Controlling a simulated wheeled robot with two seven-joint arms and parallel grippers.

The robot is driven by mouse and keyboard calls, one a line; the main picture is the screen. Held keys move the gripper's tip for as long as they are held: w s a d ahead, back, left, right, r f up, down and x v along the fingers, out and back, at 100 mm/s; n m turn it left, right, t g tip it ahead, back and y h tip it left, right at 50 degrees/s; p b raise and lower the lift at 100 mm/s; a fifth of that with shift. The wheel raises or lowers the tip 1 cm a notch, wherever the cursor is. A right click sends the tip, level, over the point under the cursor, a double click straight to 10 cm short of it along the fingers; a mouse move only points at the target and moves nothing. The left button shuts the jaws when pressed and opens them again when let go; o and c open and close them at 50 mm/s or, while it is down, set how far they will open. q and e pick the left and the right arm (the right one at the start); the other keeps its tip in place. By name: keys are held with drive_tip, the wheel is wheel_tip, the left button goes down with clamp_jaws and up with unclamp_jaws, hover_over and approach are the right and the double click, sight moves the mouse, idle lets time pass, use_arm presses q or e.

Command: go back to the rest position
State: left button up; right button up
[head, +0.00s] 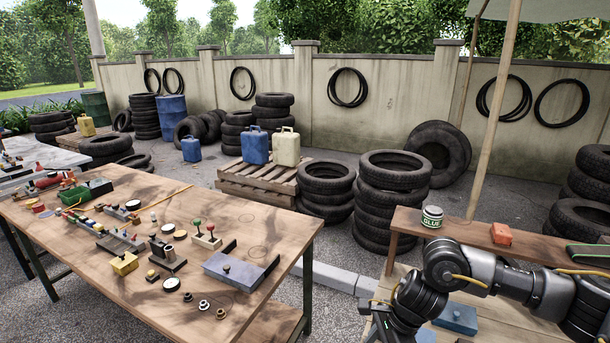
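My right arm (485,270) comes in from the right, in front of a wooden stand, and bends down toward the bottom edge. A dark part at its lower end (378,312) may belong to my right gripper. Its fingers cannot be made out, and I cannot tell whether it is open or shut or holds anything. My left arm and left gripper are not in view.
A wooden workbench (60,217) with many small parts fills the left. The wooden stand's shelf (465,230) holds a glue tin (432,216) and an orange block (501,234). A blue box (456,318) sits below my arm. Tyre stacks (393,195) stand behind.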

drive_tip(key=s+a+m+t+y, duration=0.3)
drive_tip(key=a+m, duration=0.5)
drive_tip(key=a, duration=0.1)
drive_tip(key=s+a+m+t+y, duration=0.2)
drive_tip(key=s+a+m+y, duration=0.1)
drive_tip(key=a+m, duration=0.55)
drive_tip(key=s+d+f+m+t+h, duration=0.1)
drive_tip(key=s+d+f+m+h, duration=0.2)
drive_tip(key=d+m, duration=0.65)
drive_tip(key=s+d+f+m+t+h, duration=0.2)
drive_tip(key=s+d+m+h, duration=0.15)
drive_tip(key=m, duration=1.15)
drive_tip(key=s+d+f+m+g+h, duration=0.2)
drive_tip(key=s+d+f+m+g, duration=0.1)
drive_tip(key=s+d+m, duration=0.35)
drive_tip(key=s+d+f+m+g+h, duration=0.1)
drive_tip(key=s+d+f+m+g, duration=0.15)
drive_tip(key=s+d+m, duration=0.45)
wheel_tip(320, 180, down, 26)
drive_tip(key=s+n, duration=0.1)
drive_tip(key=s, duration=0.1)
drive_tip(key=s+d+f+g, duration=0.2)
drive_tip(key=s+f, duration=1.4)
drive_tip(key=shift+s+d+f, duration=0.25)
drive_tip(key=shift+d, duration=0.05)
